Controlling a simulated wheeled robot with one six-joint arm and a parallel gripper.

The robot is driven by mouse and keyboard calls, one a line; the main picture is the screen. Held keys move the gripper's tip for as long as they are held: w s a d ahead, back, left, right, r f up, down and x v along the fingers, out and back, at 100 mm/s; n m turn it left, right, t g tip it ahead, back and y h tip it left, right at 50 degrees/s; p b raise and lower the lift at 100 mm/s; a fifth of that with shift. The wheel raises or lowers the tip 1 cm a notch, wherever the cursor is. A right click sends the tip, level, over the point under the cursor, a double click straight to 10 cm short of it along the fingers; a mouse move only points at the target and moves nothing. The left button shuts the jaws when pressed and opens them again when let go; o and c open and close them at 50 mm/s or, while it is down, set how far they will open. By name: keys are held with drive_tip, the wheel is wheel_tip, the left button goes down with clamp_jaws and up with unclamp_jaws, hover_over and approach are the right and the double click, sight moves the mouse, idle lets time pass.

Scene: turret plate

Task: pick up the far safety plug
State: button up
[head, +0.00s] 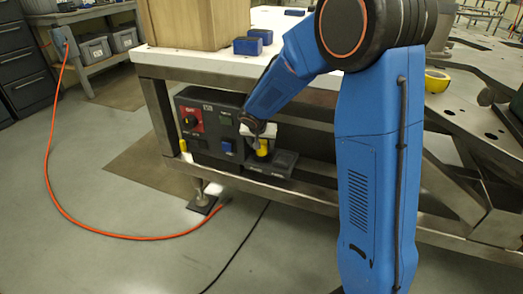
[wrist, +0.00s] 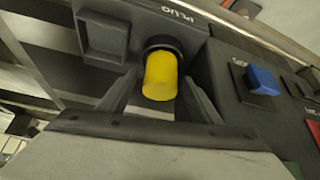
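A yellow safety plug (head: 263,148) sits at the right end of the dark control panel under the table. In the wrist view the plug (wrist: 160,78) stands in a round black socket beside the lettering "PLUG". My gripper (wrist: 161,85) is open, with one finger on each side of the plug and a gap visible on both sides. In the head view my gripper (head: 256,143) is at the plug, its fingers small and partly hard to make out. A second small yellow piece (head: 183,146) shows at the panel's left edge; I cannot tell what it is.
An empty square dark holder (wrist: 103,38) is left of the plug. The steel table edge (head: 200,62) runs above.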

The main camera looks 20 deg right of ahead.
drive_tip(key=c, duration=1)
drive_tip(key=shift+c, duration=0.3)
drive_tip(key=shift+r, duration=0.15)
